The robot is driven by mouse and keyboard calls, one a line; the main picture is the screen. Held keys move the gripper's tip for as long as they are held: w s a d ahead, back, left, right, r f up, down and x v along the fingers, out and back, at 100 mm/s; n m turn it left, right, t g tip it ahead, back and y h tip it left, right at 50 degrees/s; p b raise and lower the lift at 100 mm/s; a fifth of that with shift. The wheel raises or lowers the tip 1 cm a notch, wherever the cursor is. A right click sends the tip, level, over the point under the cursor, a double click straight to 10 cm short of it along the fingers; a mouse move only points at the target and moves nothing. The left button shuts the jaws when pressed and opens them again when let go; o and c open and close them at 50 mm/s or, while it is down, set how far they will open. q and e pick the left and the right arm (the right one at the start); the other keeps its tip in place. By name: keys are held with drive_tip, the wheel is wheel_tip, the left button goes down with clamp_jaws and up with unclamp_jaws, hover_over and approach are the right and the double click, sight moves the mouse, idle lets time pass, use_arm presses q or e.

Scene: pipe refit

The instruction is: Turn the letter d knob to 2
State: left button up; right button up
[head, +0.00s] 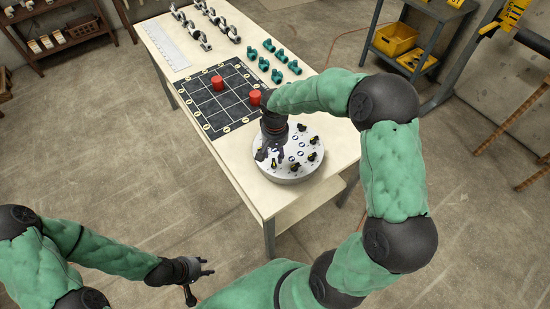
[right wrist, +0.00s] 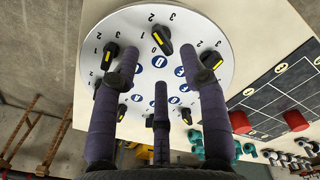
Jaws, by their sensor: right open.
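A round white dial board (head: 290,172) with several black knobs with yellow pointer marks sits near the table's front end. My right gripper (head: 268,155) is over its left part, fingers spread and pointing down. In the right wrist view the fingers (right wrist: 160,88) are apart over the board (right wrist: 135,20), with nothing gripped. A knob (right wrist: 162,36) stands ahead of the fingertips, with others beside the left and right fingers. Blue round letter labels (right wrist: 158,61) are too small to read surely, so I cannot tell which knob is d. My left gripper (head: 204,268) is open and empty, away from the table.
On the table, a black grid mat (head: 205,112) holds red cylinders (head: 217,83). A yellow bin (head: 395,39) stands on a cart at the back right.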

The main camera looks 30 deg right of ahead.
wheel_tip(320, 180, up, 7)
idle(0.3)
use_arm(q)
drive_tip(key=shift+s, duration=0.1)
use_arm(e)
drive_tip(key=shift+s+f, duration=0.1)
idle(0.3)
